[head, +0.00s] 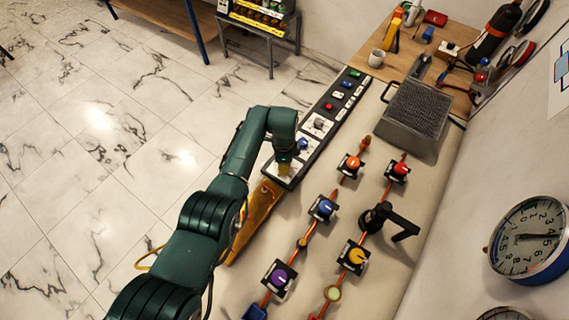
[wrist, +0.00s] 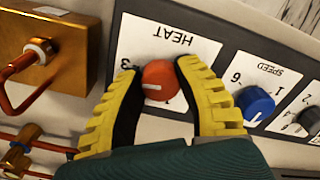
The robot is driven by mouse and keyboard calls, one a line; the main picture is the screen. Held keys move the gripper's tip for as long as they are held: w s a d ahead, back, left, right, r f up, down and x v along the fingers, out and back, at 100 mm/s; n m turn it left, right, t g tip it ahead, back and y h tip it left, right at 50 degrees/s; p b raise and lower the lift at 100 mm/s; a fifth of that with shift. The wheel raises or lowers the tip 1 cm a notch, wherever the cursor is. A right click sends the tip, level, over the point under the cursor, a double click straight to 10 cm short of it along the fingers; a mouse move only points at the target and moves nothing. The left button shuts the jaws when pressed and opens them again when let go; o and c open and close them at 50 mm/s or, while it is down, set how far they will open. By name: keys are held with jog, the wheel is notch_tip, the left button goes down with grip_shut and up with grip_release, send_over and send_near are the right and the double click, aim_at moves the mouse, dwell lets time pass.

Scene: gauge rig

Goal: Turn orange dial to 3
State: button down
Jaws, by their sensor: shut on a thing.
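The orange dial (wrist: 160,80) sits on a white plate marked HEAT, which appears upside down in the wrist view. A 3 shows at the plate's left, partly beside a finger. The dial's white pointer line faces left in the picture, a little below the 3. My gripper (wrist: 158,74) has its yellow-and-black fingers on either side of the dial and is shut on it. In the head view my gripper (head: 284,166) is over the near end of the dark control strip (head: 293,181) and hides the dial. The plate's lower part is hidden by the fingers.
A blue SPEED dial (wrist: 255,103) is close beside the right finger, with a grey dial (wrist: 309,120) beyond. A brass block with a copper pipe (wrist: 49,56) is at the left. More knobs, including a blue one (head: 323,208), and a black lever (head: 388,219) stand on the pale bench.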

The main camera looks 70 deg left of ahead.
jog(key=shift+s+f+m, duration=0.1)
jog(key=shift+m, duration=0.4)
jog(key=c, duration=0.7)
grip_release()
jog(key=shift+o, duration=0.2)
jog(key=shift+a+r, duration=0.1)
jog(key=shift+r, duration=0.35)
notch_tip(320, 180, up, 11)
